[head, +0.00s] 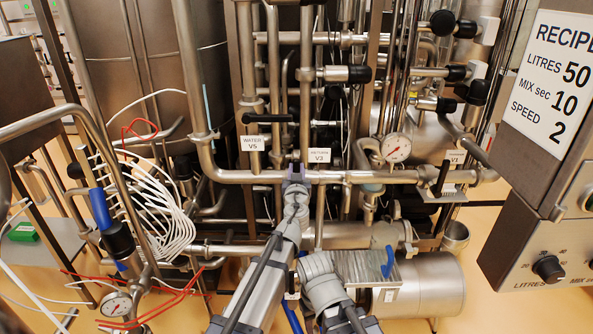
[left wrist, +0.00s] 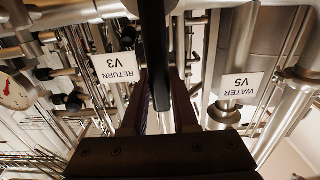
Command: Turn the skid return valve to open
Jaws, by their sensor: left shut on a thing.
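The skid return valve is marked by a white label reading RETURN V3 (head: 319,155), on the pipework at the centre of the head view. The same label (left wrist: 116,67) appears upside down in the left wrist view. My left gripper (head: 296,172) is at the pipe just left of and below this label. In the left wrist view its two fingers (left wrist: 160,100) are shut on a black bar-shaped handle (left wrist: 154,45), beside the RETURN V3 label. In the head view my gripper hides most of this handle. I cannot make out my right gripper in either view.
A WATER V5 label (head: 252,143) with a black handle (head: 268,118) above is close on the left. A pressure gauge (head: 396,148) and another valve handle (head: 443,178) are to the right. A recipe sign (head: 553,80) and control box (head: 545,255) stand far right.

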